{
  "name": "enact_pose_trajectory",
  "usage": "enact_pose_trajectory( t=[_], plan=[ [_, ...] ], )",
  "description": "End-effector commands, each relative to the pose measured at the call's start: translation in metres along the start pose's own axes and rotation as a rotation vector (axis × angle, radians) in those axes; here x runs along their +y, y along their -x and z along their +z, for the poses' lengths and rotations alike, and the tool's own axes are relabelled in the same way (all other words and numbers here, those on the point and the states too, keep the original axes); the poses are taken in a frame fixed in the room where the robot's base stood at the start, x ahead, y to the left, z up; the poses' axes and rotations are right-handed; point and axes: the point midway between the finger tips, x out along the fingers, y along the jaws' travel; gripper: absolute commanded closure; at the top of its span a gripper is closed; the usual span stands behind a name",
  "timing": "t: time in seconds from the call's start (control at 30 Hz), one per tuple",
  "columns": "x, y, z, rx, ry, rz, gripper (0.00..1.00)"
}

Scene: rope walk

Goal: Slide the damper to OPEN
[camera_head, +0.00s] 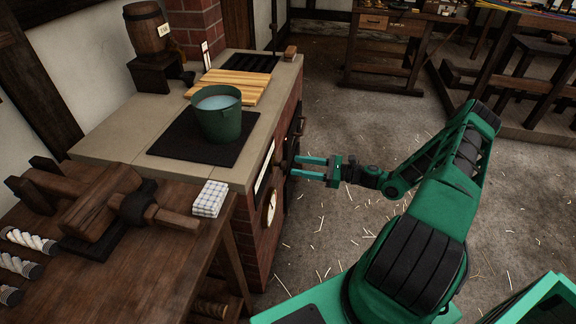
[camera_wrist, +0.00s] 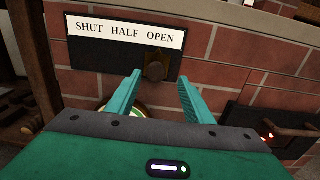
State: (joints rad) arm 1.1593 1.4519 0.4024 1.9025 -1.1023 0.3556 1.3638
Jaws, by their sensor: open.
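The damper is a dark plate (camera_wrist: 112,55) on the brick stove front, under a white label (camera_wrist: 124,31) reading SHUT, HALF, OPEN from left to right. Its round dark knob (camera_wrist: 155,71), on a small brownish backing, stands below the word OPEN in the wrist view. My gripper (camera_wrist: 159,77) is open and empty. Its two teal fingers point at the stove front, with the knob showing between their tips and a gap on both sides. In the head view, my gripper (camera_head: 309,168) is beside the stove's right face, where the damper is seen very obliquely.
A green pot (camera_head: 218,120) of liquid stands on the stove's black hotplate (camera_head: 180,145). A round gauge (camera_head: 268,208) sits low on the stove front. A black metal door (camera_wrist: 270,128) with a handle is to the right in the wrist view. Straw-strewn floor (camera_head: 330,110) is open nearby.

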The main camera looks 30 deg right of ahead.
Motion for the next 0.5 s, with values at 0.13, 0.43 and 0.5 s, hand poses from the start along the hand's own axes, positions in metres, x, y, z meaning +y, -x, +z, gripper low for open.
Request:
enact_pose_trajectory(
  t=[0.13,0.43,0.5],
  plan=[
    [-0.001,0.023,-0.001,0.002,0.000,-0.001,0.53],
    [0.000,0.037,-0.001,0.001,-0.001,0.001,0.53],
    [0.000,0.037,-0.001,0.001,-0.001,0.001,0.53]
  ],
)
